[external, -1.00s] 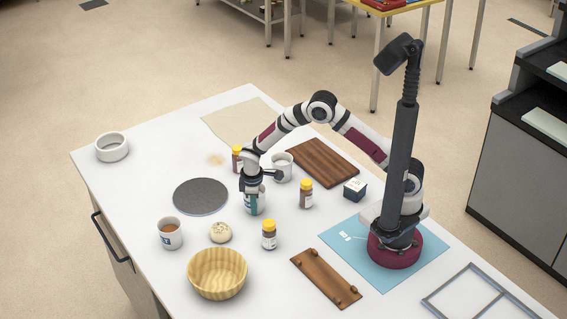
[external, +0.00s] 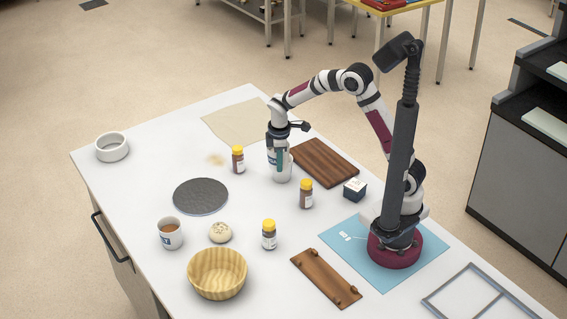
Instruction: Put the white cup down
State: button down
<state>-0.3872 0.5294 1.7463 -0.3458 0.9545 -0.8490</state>
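A plain white cup (external: 284,178) stands on the white table, left of the dark wooden board. My gripper (external: 277,165) points straight down at this cup, and its white and teal end covers the cup's upper part and rim. I cannot tell whether the fingers are inside the cup, around its wall or just in front of it, nor whether they are open or shut. Another white cup (external: 171,235), with a label and brown contents, stands at the table's left front, well away from my gripper.
Yellow-capped jars stand behind (external: 238,158), right (external: 306,194) and in front (external: 269,235). A dark round mat (external: 200,196), pale bun (external: 220,232), yellow bowl (external: 217,274), wooden board (external: 324,163) and small dark box (external: 355,189) lie around. A white ring-like bowl (external: 112,147) sits far left.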

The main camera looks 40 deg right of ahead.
jog(key=w+a+n+y, duration=0.1)
jog(key=w+a+n, duration=0.1)
jog(key=w+n, duration=0.65)
jog(key=shift+n, duration=0.95)
jog(key=a+f, duration=0.2)
jog(key=a, duration=0.2)
jog(key=a+f, duration=0.2)
jog(key=a, duration=0.1)
jog(key=s+a+f, duration=0.1)
jog(key=a+f, duration=0.1)
jog(key=a, duration=0.2)
jog(key=shift+a, duration=0.3)
notch_tip(320, 180, down, 4)
jog(key=shift+a, duration=0.1)
jog(key=shift+f, duration=0.1)
jog(key=shift+f, duration=0.2)
jog(key=c, duration=1.1)
grip_release()
jog(key=shift+o, duration=0.3)
